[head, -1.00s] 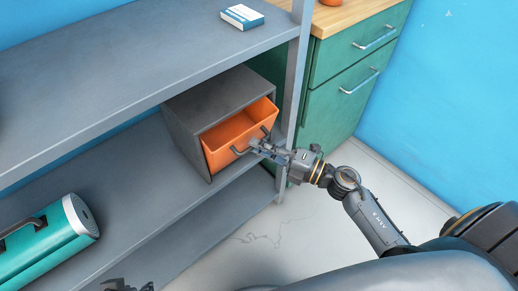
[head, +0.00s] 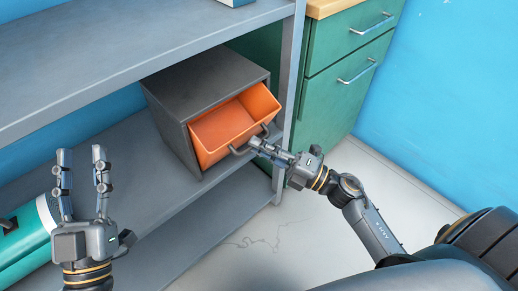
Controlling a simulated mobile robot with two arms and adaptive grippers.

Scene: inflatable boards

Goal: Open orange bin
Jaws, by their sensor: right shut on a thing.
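The orange bin (head: 222,128) sits as a drawer in a dark grey housing (head: 185,92) on the middle shelf. It is pulled partly out and tilted forward, and its inside shows. A dark handle (head: 240,150) runs across its front. My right gripper (head: 257,143) is shut on the handle at its right part, which the fingers partly hide. My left gripper (head: 83,160) is open and empty, fingers pointing up the picture, over the shelf left of the housing.
A teal cylinder (head: 25,245) lies on the shelf at the left, partly behind my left gripper. A grey shelf post (head: 287,100) stands right of the bin. Green drawers (head: 345,80) stand behind it. The floor in front is clear.

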